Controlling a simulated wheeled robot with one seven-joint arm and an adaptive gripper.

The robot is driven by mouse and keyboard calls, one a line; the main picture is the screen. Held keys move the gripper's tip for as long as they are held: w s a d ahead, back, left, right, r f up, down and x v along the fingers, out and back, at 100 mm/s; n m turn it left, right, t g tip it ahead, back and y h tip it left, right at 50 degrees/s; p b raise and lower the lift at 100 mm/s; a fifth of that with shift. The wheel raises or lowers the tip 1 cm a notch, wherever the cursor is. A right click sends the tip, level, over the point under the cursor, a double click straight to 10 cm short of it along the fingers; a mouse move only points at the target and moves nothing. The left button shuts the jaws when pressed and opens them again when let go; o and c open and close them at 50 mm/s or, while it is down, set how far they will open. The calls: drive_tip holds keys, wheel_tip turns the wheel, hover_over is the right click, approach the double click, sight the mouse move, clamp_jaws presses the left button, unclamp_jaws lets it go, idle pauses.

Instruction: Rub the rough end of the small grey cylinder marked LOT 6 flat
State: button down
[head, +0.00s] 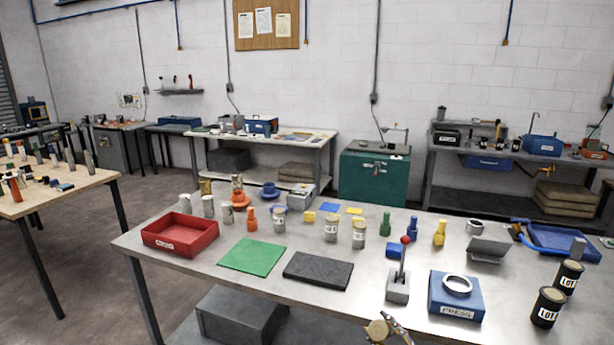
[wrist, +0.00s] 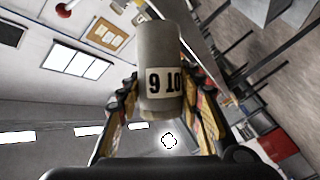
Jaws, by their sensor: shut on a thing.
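My gripper (wrist: 160,92) is shut on a small grey cylinder (wrist: 158,52) in the wrist view, one finger on each side of it. Its white label is upside down in the picture and partly cut off at the curve; it fits LOT 6. The cylinder's far end sticks out past the fingertips. I cannot tell which end is rough. In the head view only part of my gripper (head: 384,330) shows at the bottom edge, in front of the table. A dark, rough-looking slab (head: 318,270) lies flat near the table's front edge.
A green mat (head: 253,256) and a red tray (head: 158,240) lie left of the slab. A lever device (head: 398,290) and a blue PRESS block (head: 456,306) stand to its right. Several labelled grey cylinders (head: 331,228) stand behind. Black LOT cylinders (head: 548,308) stand far right.

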drive_tip(key=m+p, duration=0.1)
drive_tip(key=m, duration=0.2)
drive_tip(key=m+p, duration=0.1)
drive_tip(key=m, duration=0.1)
drive_tip(key=shift+r+p, duration=0.25)
drive_tip(key=shift+p, duration=0.05)
drive_tip(key=m+p, duration=0.1)
drive_tip(key=m, duration=0.3)
drive_tip(key=shift+p, duration=0.4)
drive_tip(key=shift+f+m, duration=0.15)
drive_tip(key=shift+m, duration=0.25)
